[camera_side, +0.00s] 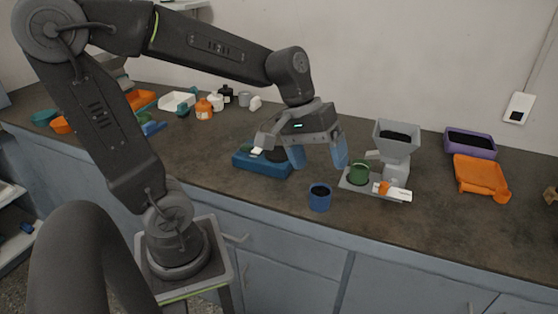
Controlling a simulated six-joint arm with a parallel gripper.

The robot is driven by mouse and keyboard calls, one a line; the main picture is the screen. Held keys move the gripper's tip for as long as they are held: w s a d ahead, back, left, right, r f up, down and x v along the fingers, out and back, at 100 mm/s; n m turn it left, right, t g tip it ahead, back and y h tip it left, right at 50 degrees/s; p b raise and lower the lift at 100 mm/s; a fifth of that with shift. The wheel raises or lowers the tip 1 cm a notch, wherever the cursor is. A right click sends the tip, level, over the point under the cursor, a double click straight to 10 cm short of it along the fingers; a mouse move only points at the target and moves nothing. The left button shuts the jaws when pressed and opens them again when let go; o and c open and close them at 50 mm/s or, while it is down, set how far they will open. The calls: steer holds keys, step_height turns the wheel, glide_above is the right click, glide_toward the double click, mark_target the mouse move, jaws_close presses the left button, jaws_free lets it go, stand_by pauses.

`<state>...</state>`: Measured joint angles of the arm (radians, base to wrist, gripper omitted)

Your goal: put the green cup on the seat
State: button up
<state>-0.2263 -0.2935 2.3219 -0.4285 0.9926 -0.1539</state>
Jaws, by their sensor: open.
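The green cup (359,173) stands upright on a flat grey plate (347,183) at the foot of a grey hopper device (396,142). My gripper (319,160) is open and empty, its blue fingers pointing down, above the counter and to the left of the green cup. It does not touch the cup. A blue device (247,164) with a dark round top stands behind and left of the gripper, partly hidden by it. I cannot tell for certain which surface is the seat.
A blue cup (319,198) with dark contents stands in front of the gripper. An orange tray (480,175) and a purple bin (470,143) lie at the right. Several jars and trays stand at the back left. The counter between the blue cup and its front edge is clear.

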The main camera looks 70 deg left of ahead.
steer(key=s+r+m+t+y, duration=0.1)
steer(key=s+m+t+y, duration=0.2)
steer(key=s+m, duration=0.3)
steer(key=shift+s+d+r+m+y, duration=0.3)
steer(key=shift+s+d+m, duration=0.1)
steer(key=shift+s, duration=0.75)
